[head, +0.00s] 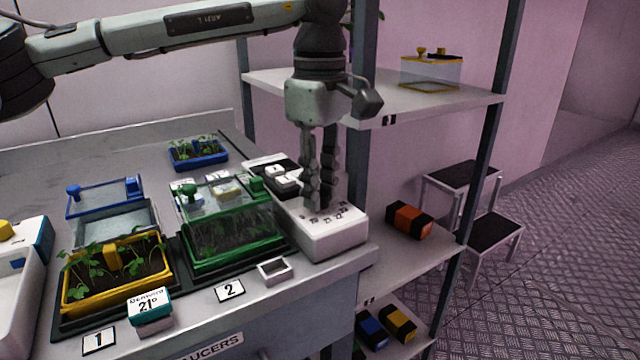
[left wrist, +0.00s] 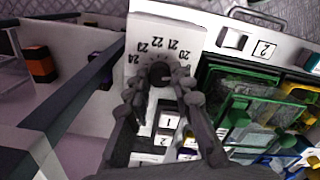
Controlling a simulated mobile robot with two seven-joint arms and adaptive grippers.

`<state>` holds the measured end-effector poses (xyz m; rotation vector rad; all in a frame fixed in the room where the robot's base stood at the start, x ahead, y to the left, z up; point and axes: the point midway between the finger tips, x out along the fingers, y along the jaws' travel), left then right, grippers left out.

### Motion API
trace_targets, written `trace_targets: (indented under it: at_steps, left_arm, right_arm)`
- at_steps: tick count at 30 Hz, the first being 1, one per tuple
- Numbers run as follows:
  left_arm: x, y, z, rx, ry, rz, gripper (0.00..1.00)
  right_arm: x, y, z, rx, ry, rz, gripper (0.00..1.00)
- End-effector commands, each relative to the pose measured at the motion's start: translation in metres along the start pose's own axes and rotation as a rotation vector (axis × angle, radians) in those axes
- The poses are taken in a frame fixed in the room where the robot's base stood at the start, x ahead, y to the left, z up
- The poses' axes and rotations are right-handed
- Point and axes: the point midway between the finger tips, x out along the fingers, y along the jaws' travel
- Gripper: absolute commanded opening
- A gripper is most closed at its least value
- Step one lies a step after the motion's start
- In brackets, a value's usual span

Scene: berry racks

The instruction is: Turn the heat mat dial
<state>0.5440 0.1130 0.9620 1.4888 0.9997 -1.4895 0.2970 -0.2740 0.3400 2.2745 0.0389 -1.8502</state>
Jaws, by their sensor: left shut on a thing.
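The heat mat dial (left wrist: 160,73) is a dark round knob on the white control box (head: 336,238), with numbers from about 20 to 24 printed in an arc around it. The box stands at the right front corner of the bench. My left gripper (head: 321,203) points straight down over the box and is shut on the dial. In the left wrist view its fingers (left wrist: 158,82) sit on both sides of the dial. In the head view the fingers hide most of the dial. My right gripper is in neither view.
A green-framed propagator (head: 225,255) stands just left of the box, beside a yellow tray (head: 118,299) of seedlings. White numbered switches (head: 283,180) lie behind the dial. A shelf post (head: 362,60) and shelves rise close to the right of my gripper.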

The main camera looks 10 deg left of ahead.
Motion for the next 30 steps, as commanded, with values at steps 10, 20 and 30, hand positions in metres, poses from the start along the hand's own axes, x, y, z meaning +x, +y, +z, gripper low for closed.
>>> trace_targets:
  at_steps: [10,20,30]
  left_arm:
    - [0.001,0.0,0.0,-0.025,0.0,0.0,0.0]
    - [0.002,0.0,0.001,-0.215,-0.001,-0.001,0.0]
    - [0.001,0.0,0.001,-0.535,-0.002,0.001,0.0]
  right_arm:
    - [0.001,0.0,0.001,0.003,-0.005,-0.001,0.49]
    - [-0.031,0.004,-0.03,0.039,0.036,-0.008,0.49]
    - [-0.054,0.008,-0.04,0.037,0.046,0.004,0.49]
